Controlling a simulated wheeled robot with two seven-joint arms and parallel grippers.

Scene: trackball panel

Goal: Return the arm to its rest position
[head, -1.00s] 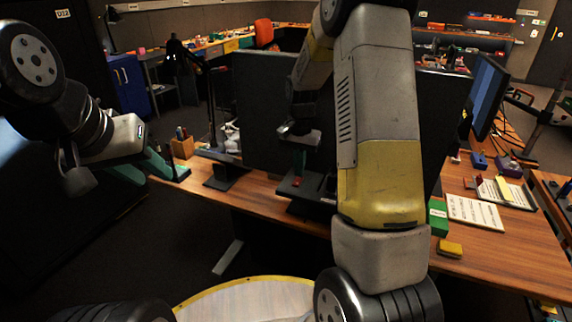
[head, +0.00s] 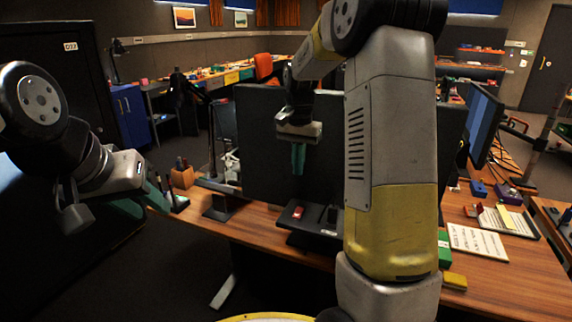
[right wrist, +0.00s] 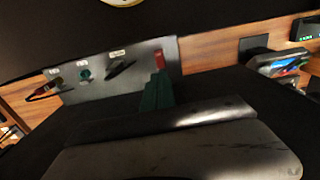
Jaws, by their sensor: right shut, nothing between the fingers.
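My right gripper (head: 298,172) hangs from the yellow and grey arm, its teal fingers pointing down and shut, empty, in front of a dark monitor. It is above and apart from the dark control panel (head: 302,238) on the desk. In the right wrist view the shut teal fingers (right wrist: 157,92) stand before the grey panel face (right wrist: 142,57), which carries a round teal control (right wrist: 85,75), a black lever (right wrist: 121,66) and a red part (right wrist: 158,60). My left gripper (head: 158,197) is at the left near the desk edge; its jaw opening is unclear.
The wooden desk (head: 490,268) holds a pen holder (head: 182,177), a green box (head: 444,250), a yellow block (head: 455,281) and papers (head: 476,241). The large dark monitor (head: 262,120) stands close behind my right gripper. A second monitor (head: 484,118) stands at the right.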

